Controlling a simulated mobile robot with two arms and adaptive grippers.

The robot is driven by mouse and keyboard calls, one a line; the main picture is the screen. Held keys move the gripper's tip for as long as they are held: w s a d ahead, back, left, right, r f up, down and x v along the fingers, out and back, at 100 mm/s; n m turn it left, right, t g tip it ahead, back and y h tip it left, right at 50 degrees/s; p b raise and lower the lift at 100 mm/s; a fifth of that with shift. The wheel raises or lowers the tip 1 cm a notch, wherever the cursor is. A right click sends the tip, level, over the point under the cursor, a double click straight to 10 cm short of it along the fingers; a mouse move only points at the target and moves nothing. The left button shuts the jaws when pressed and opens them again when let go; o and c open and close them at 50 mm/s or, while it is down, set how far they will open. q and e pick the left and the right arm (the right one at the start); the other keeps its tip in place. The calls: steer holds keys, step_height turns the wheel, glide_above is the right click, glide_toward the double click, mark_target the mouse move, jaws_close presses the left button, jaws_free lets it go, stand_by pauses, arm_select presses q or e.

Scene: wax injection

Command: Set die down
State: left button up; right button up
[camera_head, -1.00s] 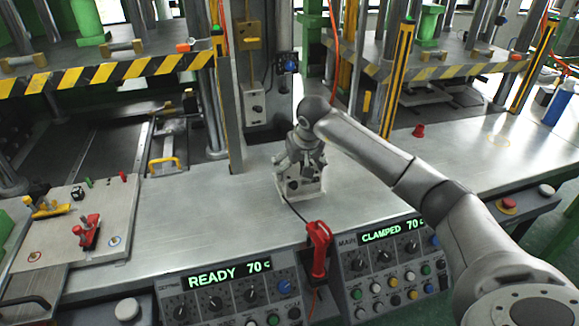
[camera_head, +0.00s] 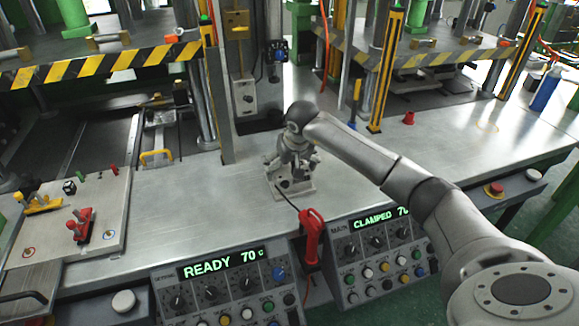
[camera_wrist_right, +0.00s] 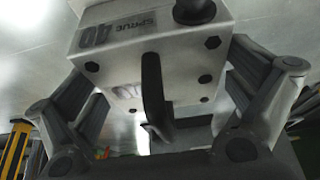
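The die is a pale metal block (camera_head: 297,190) with dark bolts, sitting on the steel bench behind the two control panels. In the right wrist view the die (camera_wrist_right: 160,50) carries a "SPRUE 40" label, and a black handle (camera_wrist_right: 153,92) sticks out of its face towards my palm. My right gripper (camera_head: 292,165) is over the die from above. In the right wrist view its fingers (camera_wrist_right: 165,95) are spread wide on either side of the handle, with visible gaps to it; the fingertips' contact with the block is unclear. My left gripper is not in view.
A red-handled tool (camera_head: 311,238) hangs between the READY panel (camera_head: 220,285) and the CLAMPED panel (camera_head: 380,245). A plate (camera_head: 100,240) with red and yellow clamps lies left. Press posts (camera_head: 390,70) stand behind. The bench (camera_head: 190,205) is clear left of the die.

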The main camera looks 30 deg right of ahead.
steer(key=shift+r, duration=0.15)
steer(key=b+v, duration=0.1)
steer(key=v, duration=1.1)
stand_by(0.3)
